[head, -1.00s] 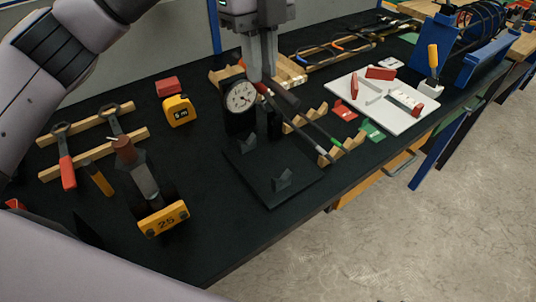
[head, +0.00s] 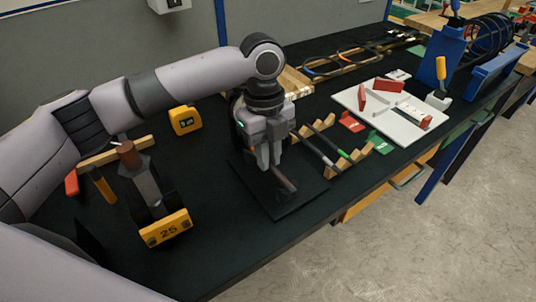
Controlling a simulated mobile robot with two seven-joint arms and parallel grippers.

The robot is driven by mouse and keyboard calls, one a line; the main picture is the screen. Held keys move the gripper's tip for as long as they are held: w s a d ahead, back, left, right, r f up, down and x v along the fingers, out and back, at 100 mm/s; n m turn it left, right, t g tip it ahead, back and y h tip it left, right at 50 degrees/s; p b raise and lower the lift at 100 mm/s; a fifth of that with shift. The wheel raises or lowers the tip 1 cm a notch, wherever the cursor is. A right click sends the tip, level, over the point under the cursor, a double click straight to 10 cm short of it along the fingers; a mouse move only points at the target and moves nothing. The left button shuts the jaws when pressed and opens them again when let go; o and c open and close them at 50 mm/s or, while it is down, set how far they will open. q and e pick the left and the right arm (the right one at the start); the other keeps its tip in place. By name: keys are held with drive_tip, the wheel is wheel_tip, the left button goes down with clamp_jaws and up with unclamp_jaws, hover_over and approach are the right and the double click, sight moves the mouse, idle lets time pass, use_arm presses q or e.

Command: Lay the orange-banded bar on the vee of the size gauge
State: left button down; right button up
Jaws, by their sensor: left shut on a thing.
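My left gripper (head: 269,166) is shut on a dark bar and holds it low over the black base plate (head: 309,190) of the size gauge. The bar's near end (head: 286,182) sticks out past the fingers toward the lower right, by the front vee. I cannot tell whether it rests on the vees or hangs just above them. Its orange band is not clear here; the fingers and wrist cover most of the bar. The gauge's dial is hidden behind the left gripper and arm. The right gripper is not in view.
Right of the gauge, bars with a green band (head: 342,153) and a white band lie on notched wooden racks (head: 357,154). A white board (head: 405,122) with red blocks lies beyond. A yellow "25" block (head: 166,228) and a tape measure (head: 185,120) stand left.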

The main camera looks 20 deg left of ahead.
use_arm(q)
drive_tip(key=shift+f, duration=0.3)
drive_tip(key=shift+f, duration=0.15)
drive_tip(key=c, duration=1.1)
unclamp_jaws()
wheel_tip(320, 180, up, 12)
drive_tip(key=w+a, duration=0.1)
